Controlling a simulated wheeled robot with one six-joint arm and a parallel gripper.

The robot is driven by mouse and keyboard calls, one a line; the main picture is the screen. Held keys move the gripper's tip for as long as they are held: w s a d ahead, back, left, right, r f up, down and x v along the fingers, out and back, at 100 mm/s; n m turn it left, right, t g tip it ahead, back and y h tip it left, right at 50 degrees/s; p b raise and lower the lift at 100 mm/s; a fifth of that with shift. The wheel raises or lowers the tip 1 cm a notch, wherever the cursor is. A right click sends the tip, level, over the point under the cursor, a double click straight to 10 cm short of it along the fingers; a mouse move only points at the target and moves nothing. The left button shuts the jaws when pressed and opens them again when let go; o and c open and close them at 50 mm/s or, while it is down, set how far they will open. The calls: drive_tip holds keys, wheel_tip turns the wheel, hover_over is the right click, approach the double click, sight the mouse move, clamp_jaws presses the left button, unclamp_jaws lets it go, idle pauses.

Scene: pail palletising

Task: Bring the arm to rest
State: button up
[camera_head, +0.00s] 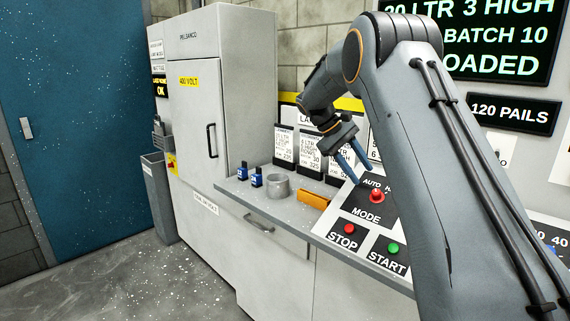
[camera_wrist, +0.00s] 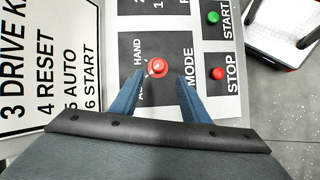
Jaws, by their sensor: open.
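My gripper (camera_head: 358,168) hangs over the sloped control panel in the head view, with its two blue fingers apart. In the wrist view, my gripper (camera_wrist: 155,92) is open and empty, its fingers apart on either side of the red MODE knob (camera_wrist: 157,68). The knob also shows in the head view (camera_head: 376,196), just below and to the right of the fingertips. I cannot tell how far the fingertips are from the panel. My grey arm covers the right part of the head view.
The panel carries a red STOP button (camera_head: 349,229) and a green START button (camera_head: 393,247). The counter (camera_head: 235,189) holds two blue items (camera_head: 249,177), a grey ring (camera_head: 277,184) and an orange block (camera_head: 315,200). A grey cabinet (camera_head: 195,120) stands left. Open floor lies at lower left.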

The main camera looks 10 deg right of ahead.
drive_tip(key=s+a+f+m+t+y, duration=0.1)
drive_tip(key=s+a+f, duration=0.3)
drive_tip(key=s, duration=0.7)
drive_tip(key=s+a+f+m+t+y, duration=0.1)
drive_tip(key=s+a+f+y, duration=0.2)
drive_tip(key=s, duration=0.9)
drive_tip(key=s+a+f+m+y, duration=0.2)
drive_tip(key=s+a+f, duration=0.5)
drive_tip(key=s, duration=0.5)
drive_tip(key=shift+a+t+y, duration=0.35)
drive_tip(key=shift+t+y, duration=0.05)
drive_tip(key=shift+y, duration=0.1)
drive_tip(key=shift+f, duration=0.1)
drive_tip(key=shift+c, duration=0.3)
